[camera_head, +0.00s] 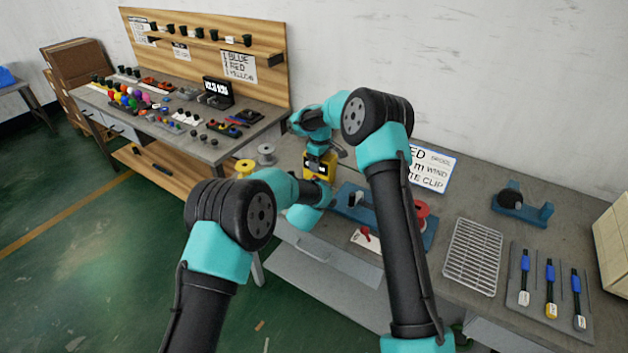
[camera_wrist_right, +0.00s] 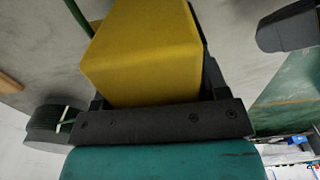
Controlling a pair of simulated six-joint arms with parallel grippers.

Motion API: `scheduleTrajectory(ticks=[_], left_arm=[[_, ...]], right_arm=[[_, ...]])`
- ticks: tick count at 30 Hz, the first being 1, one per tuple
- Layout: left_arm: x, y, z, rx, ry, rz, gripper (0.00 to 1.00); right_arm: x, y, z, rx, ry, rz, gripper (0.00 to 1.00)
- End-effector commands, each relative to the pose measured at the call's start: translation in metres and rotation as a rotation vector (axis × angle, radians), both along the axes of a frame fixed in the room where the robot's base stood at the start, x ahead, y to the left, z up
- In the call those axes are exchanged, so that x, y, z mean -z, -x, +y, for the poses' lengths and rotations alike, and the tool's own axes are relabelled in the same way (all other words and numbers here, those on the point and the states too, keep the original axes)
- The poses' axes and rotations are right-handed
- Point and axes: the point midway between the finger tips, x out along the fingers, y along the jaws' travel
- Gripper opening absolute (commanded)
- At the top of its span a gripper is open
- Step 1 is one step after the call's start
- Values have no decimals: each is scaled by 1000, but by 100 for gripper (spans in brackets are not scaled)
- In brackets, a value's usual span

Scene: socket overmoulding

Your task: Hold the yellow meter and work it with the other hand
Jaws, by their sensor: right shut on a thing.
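The yellow meter (camera_head: 318,166) is a small yellow block with a dark face, held up near the front edge of the grey bench. My right gripper (camera_head: 322,152) reaches down from above and is shut on it. In the right wrist view the yellow meter (camera_wrist_right: 145,55) fills the space in front of the dark gripper body. My left gripper (camera_head: 326,190) is close below and beside the meter. Its fingers are mostly hidden by its own wrist, so I cannot tell whether they touch the meter or how far apart they are.
On the bench are a blue tray with a red spool (camera_head: 421,210), a white wire rack (camera_head: 472,256), a blue stand (camera_head: 522,208) and blue-handled tools (camera_head: 550,285). A yellow spool (camera_head: 244,167) and grey spool (camera_head: 266,152) stand at left. A white sign (camera_head: 432,168) lies behind.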

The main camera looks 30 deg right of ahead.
Motion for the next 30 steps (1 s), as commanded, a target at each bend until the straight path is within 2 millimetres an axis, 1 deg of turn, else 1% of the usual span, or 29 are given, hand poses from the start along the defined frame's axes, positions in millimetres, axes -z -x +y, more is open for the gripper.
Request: scheduleTrajectory(ticks=[13, 14, 21, 23, 30], left_arm=[[0, 0, 0, 0, 0, 0, 0], [0, 0, 0, 0, 0, 0, 0], [0, 0, 0, 0, 0, 0, 0], [0, 0, 0, 0, 0, 0, 0], [0, 0, 0, 0, -1, 0, 0]], right_arm=[[0, 0, 0, 0, 1, 0, 44], [0, 0, 0, 0, 0, -1, 68], [0, 0, 0, 0, 0, 0, 91], [0, 0, 0, 0, 0, 0, 97], [0, 0, 0, 0, 0, 0, 97]])
